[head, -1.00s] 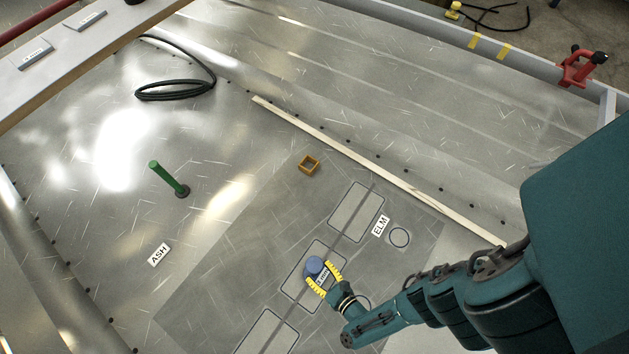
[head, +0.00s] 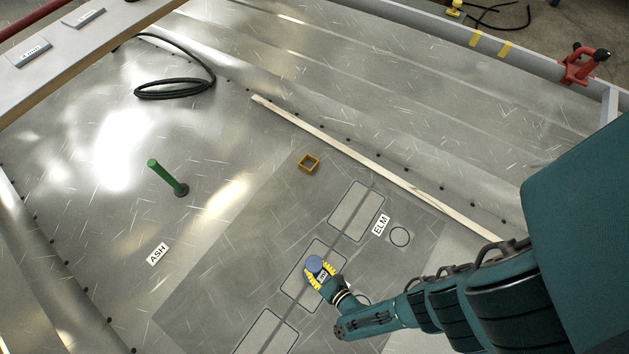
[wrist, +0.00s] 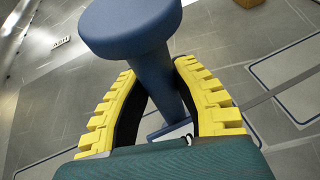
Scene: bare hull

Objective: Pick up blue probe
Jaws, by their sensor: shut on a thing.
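The blue probe (head: 314,264) stands on the grey floor panel inside the middle outlined rectangle. In the wrist view the blue probe (wrist: 140,32) shows a wide round head on a narrower shaft, with a flat base below. My gripper (head: 320,276) has yellow toothed fingers and is shut on the probe. In the wrist view the two fingers of my gripper (wrist: 160,92) lie on either side of the shaft, below the head. A small white label shows near the probe's base, partly hidden by my gripper.
A green post (head: 167,177) stands upright at left, near the ASH label (head: 158,254). A pale strip (head: 370,170) crosses the floor. A black cable (head: 180,88) lies coiled at upper left.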

